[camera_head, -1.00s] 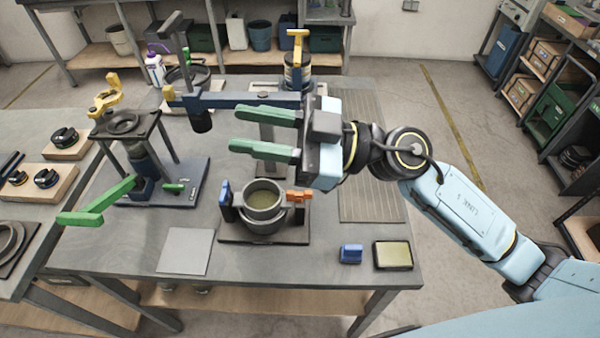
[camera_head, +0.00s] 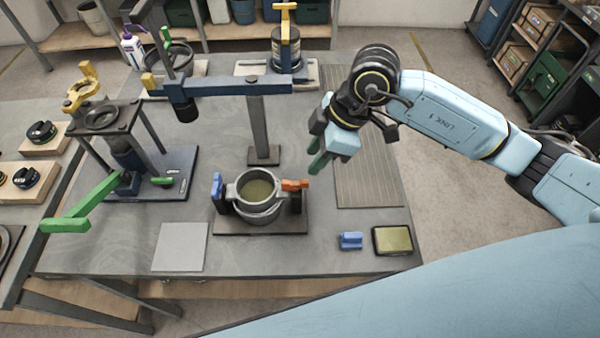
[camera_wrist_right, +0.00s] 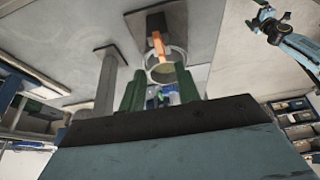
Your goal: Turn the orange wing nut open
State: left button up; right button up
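The orange wing nut (camera_head: 295,185) sits on the right post of a clamp stand holding a grey ring-shaped cup (camera_head: 257,190). A blue knob (camera_head: 217,186) is on the opposite post. The wing nut also shows in the right wrist view (camera_wrist_right: 158,45), beyond the fingers. My right gripper (camera_head: 317,160) points down, above and slightly right of the wing nut, apart from it. Its green fingers (camera_wrist_right: 160,95) are spread with nothing gripped between them. My left gripper (camera_wrist_right: 267,15) appears small in the right wrist view, away from the stand; its opening is unclear.
A post with a horizontal arm (camera_head: 230,88) stands behind the cup. A green-levered stand (camera_head: 125,170) is at left. A blue block (camera_head: 350,240) and a framed pad (camera_head: 392,240) lie at front right, a grey plate (camera_head: 180,246) at front left. A ribbed mat (camera_head: 368,175) lies right.

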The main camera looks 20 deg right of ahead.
aim_at(295, 183)
jog(key=x, duration=0.8)
jog(key=shift+c, duration=0.2)
grip_shut()
